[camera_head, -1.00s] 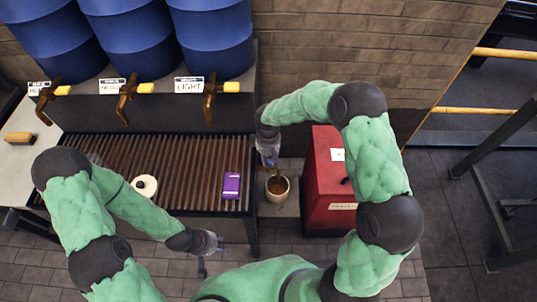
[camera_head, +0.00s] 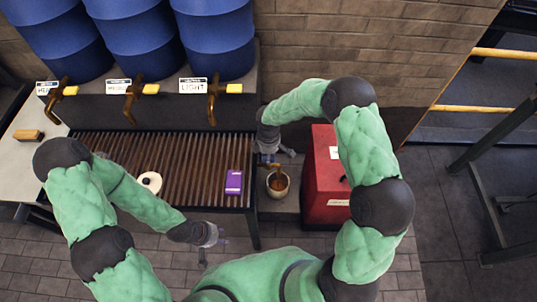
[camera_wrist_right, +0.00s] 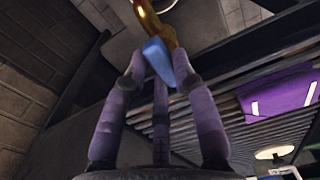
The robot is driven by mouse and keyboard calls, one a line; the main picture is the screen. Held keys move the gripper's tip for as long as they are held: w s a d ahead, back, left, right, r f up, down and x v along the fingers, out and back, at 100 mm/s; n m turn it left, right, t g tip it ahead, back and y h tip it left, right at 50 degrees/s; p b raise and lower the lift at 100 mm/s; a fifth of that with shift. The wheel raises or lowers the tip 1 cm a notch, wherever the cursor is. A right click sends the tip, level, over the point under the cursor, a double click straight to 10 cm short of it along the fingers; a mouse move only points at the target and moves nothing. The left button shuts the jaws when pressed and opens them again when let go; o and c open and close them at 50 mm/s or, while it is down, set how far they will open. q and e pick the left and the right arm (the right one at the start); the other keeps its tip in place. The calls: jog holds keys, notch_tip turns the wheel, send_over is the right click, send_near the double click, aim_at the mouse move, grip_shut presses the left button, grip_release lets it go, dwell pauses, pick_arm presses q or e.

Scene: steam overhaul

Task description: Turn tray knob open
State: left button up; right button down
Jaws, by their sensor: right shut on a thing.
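The tray knob (camera_wrist_right: 158,62) is a blue lever on a brass tap (camera_wrist_right: 170,25) at the side of the slatted tray (camera_head: 185,165). My right gripper (camera_wrist_right: 158,72) is shut on the knob, with its purple fingers around it in the right wrist view. In the head view, my right gripper (camera_head: 272,150) is just right of the tray, above a pot (camera_head: 287,190) with brown contents; the knob is mostly hidden there. My left gripper (camera_head: 215,238) hangs in front of the tray, away from the tap; its finger opening is too small to judge.
A purple box (camera_head: 234,182) and a white roll (camera_head: 150,182) are on the tray. A red cabinet (camera_head: 328,190) stands close to the right of the pot. Blue drums (camera_head: 215,35) with brass taps (camera_head: 213,95) line the back. Paved floor lies in front.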

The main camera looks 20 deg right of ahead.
dwell(0.4)
jog(key=c, duration=1)
grip_release()
notch_tip(320, 180, up, 12)
jog(key=shift+f, duration=0.1)
